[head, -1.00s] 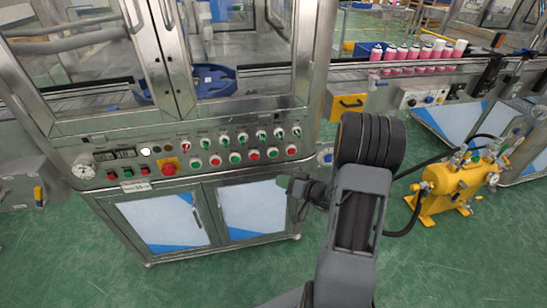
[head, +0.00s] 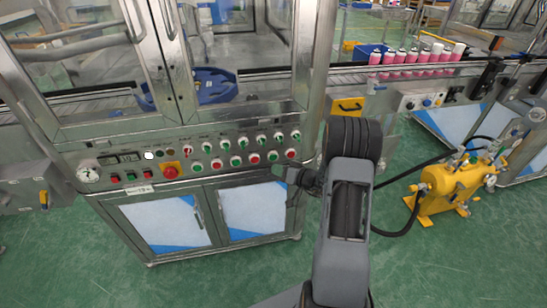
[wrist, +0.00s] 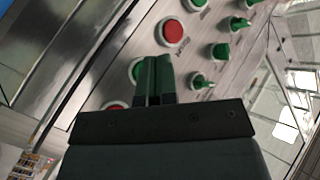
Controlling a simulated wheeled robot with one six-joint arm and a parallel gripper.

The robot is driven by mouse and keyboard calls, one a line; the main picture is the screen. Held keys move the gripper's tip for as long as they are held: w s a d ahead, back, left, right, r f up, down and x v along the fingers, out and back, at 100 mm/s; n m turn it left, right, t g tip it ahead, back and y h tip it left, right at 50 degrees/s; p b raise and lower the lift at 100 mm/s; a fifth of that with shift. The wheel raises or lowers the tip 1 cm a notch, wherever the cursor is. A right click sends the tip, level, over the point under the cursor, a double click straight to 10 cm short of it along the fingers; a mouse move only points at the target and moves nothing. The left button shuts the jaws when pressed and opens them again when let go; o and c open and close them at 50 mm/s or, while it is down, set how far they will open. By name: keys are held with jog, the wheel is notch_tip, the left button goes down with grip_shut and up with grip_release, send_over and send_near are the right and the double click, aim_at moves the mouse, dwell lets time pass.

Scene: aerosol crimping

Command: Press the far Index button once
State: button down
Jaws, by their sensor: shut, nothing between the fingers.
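The control panel (head: 135,176) on the machine's front carries a lower row of red and green push buttons with knob switches above. I cannot read the labels, so I cannot tell which is the far Index button. In the wrist view the shut fingertips (wrist: 156,58) partly overlap a green button (wrist: 137,72). A red button (wrist: 173,30) lies just beyond the tips, and another red button (wrist: 116,107) is partly hidden by my gripper. Contact cannot be told.
A red emergency-type button (head: 170,172) on a yellow plate sits left on the panel. Green knob switches (wrist: 203,82) stick out beside the fingers. Cabinet doors (head: 253,210) are below. A yellow tank unit (head: 450,185) with hoses stands right of my arm. Green floor is open in front.

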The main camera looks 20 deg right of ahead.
jog(key=shift+w+d+b, duration=0.15)
jog(key=shift+w+b, duration=0.25)
jog(key=shift+w, duration=0.45)
jog(key=shift+w+f+b, duration=0.15)
jog(key=shift+w+b, duration=0.1)
jog(key=shift+b, duration=0.25)
dwell(1.3)
jog(key=shift+w+d+b, duration=0.15)
jog(key=shift+w+b, duration=0.4)
jog(key=shift+b, duration=0.25)
dwell(0.8)
jog(key=shift+s, duration=0.15)
jog(key=shift+s+b, duration=0.6)
jog(key=shift+s, duration=0.05)
jog(key=shift+s+a+b, duration=0.2)
jog(key=shift+s+b, duration=0.2)
jog(key=shift+s, duration=0.4)
jog(key=shift+s+a+b, duration=0.25)
jog(key=shift+s+b, duration=0.15)
jog(key=shift+s, duration=0.45)
jog(key=shift+s+a+b, duration=0.2)
jog(key=shift+s+b, duration=0.2)
jog(key=shift+s, duration=0.4)
